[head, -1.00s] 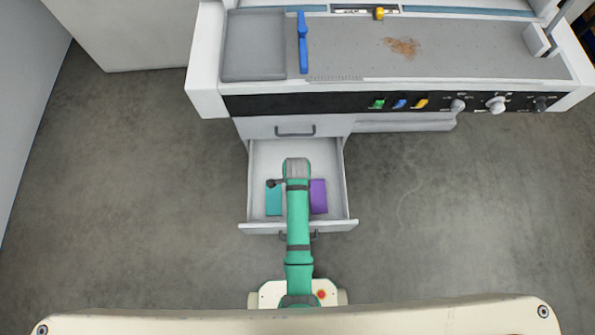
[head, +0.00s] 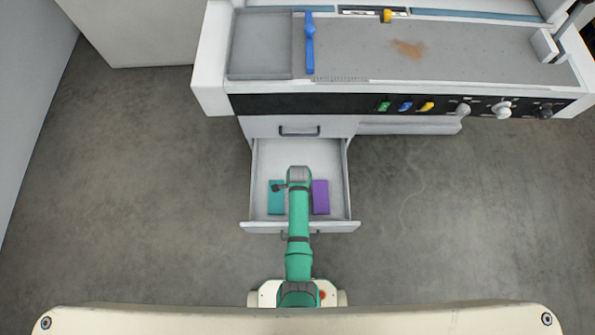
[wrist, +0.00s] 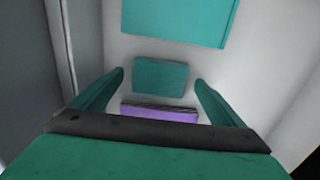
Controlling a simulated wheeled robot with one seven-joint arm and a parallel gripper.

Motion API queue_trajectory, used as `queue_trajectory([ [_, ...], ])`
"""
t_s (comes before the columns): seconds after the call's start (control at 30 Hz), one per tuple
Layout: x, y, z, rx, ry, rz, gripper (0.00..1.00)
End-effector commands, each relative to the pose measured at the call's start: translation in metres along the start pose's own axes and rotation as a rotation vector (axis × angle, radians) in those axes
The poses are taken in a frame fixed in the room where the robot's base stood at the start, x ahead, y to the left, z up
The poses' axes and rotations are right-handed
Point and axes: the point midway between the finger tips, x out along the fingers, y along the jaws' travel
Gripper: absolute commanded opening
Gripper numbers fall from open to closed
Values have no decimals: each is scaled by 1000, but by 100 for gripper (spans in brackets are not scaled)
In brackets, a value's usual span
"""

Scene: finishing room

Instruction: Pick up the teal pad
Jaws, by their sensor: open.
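The teal pad (head: 275,199) lies in the open drawer, left of my arm in the head view. The wrist view shows two teal shapes: a smaller block (wrist: 160,77) between my fingers and a larger flat one (wrist: 180,20) cut off by the top edge. I cannot tell for sure which is the pad seen from the head. My gripper (wrist: 160,80) is open and empty above the drawer floor. In the head view my arm hides the gripper and the middle of the drawer.
A purple pad (head: 321,196) lies right of my arm; it also shows in the wrist view (wrist: 160,114), near the palm. The drawer (head: 348,190) stands open below the workbench (head: 450,60). Its walls are close to the pads. The drawer's back part looks clear.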

Motion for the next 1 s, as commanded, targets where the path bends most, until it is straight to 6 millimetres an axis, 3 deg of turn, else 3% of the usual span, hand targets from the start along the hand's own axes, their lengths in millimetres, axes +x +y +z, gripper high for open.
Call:
queue_trajectory([
  [0.33, 6, 0, 0, 0, 0, 0, 90],
  [0.5, 6, 0, 0, 0, 0, 0, 49],
  [0.83, 5, 0, 0, 0, 0, 0, 48],
  [1.0, -6, 0, 0, 0, 0, -2, 48],
])
